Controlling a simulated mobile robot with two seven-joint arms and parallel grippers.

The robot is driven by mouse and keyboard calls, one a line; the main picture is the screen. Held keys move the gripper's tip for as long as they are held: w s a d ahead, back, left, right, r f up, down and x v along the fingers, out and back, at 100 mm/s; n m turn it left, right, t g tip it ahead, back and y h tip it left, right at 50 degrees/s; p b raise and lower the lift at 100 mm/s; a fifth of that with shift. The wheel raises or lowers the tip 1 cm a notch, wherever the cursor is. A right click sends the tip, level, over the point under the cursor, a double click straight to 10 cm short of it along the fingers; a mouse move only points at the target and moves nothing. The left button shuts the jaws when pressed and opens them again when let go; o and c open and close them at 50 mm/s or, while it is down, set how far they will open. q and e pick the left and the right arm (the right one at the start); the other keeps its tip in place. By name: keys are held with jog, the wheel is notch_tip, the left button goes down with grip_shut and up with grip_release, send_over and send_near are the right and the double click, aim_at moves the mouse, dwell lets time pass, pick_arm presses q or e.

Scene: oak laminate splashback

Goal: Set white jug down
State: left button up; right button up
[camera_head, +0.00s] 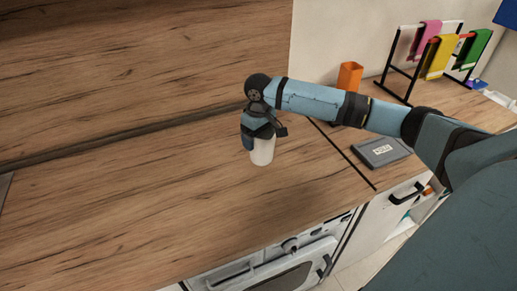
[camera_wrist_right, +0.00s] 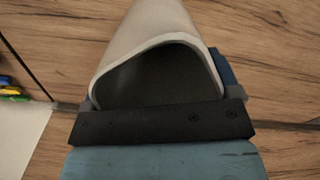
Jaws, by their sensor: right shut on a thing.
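The white jug (camera_head: 262,152) is in the head view, upright under my right gripper (camera_head: 258,133), at the oak counter. My right gripper is shut on the jug near its top. In the right wrist view the jug (camera_wrist_right: 160,28) shows its open rim and dark inside, with the right gripper (camera_wrist_right: 160,120) across its near side. I cannot tell whether the jug's base touches the counter or hangs just above it. My left gripper is not in view.
The counter (camera_head: 120,210) is clear to the left of the jug. An oven (camera_head: 280,272) is below the front edge.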

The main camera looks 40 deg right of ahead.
jog(key=shift+f, duration=2.75)
jog(key=o, duration=1.1)
jog(key=shift+f, duration=0.1)
